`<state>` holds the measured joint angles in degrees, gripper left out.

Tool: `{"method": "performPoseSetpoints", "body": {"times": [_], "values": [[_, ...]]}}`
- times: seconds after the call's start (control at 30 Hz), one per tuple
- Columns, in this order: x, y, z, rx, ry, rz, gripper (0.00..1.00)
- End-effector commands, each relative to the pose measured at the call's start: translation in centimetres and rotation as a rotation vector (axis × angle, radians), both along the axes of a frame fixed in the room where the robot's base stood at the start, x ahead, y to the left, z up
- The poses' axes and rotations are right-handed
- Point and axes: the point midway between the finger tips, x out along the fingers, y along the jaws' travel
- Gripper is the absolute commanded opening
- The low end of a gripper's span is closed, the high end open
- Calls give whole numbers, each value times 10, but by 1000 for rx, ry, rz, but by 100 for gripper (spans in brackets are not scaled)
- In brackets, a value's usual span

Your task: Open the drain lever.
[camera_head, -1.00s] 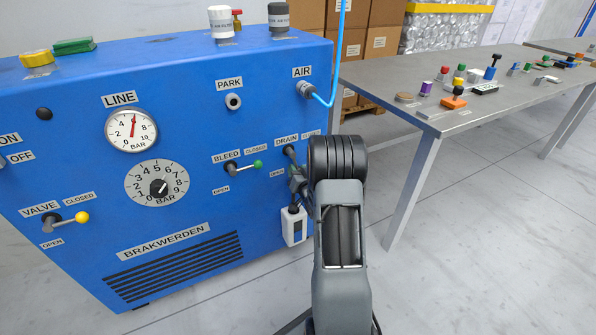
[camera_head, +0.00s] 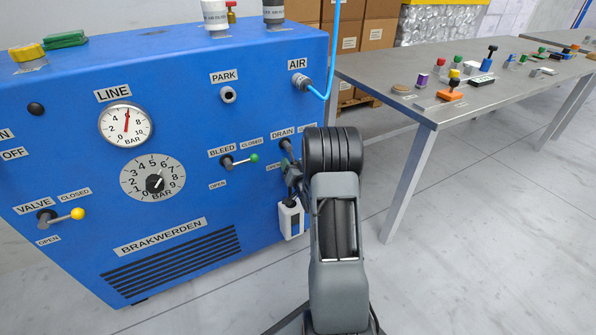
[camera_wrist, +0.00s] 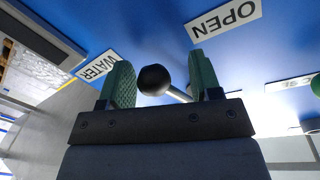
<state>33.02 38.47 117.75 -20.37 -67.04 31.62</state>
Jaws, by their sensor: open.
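The drain lever's dark hub (camera_head: 286,145) sits under the DRAIN label (camera_head: 283,132) on the right of the blue panel. My arm hides most of that lever in the head view. In the wrist view, its round black knob (camera_wrist: 153,79) lies between the two green fingers of my gripper (camera_wrist: 161,76), and its metal rod runs behind the right finger. My gripper is open, with a gap beside the knob on both sides. An OPEN label (camera_wrist: 226,19) shows close by, upside down. The head view shows the gripper (camera_head: 292,174) just below the hub, partly hidden.
The bleed lever with a green knob (camera_head: 254,159) is left of the drain lever. A white box (camera_head: 291,218) hangs below my gripper. A blue hose (camera_head: 333,50) runs from the AIR port. A metal table (camera_head: 400,75) with small parts stands on the right.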

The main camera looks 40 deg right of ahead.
Motion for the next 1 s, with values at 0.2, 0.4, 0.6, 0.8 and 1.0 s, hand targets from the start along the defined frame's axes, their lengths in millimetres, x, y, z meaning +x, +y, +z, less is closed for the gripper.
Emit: {"method": "performPoseSetpoints", "body": {"times": [0.2, 0.4, 0.6, 0.8, 1.0], "values": [[-31, 6, 3, 2, 3, -4, 58], [-73, 17, 3, 3, 3, -4, 58], [-106, 25, 3, 2, 2, -6, 58], [-126, 30, 2, 1, 0, -5, 58], [-132, 32, 2, 0, -1, -4, 58]]}}
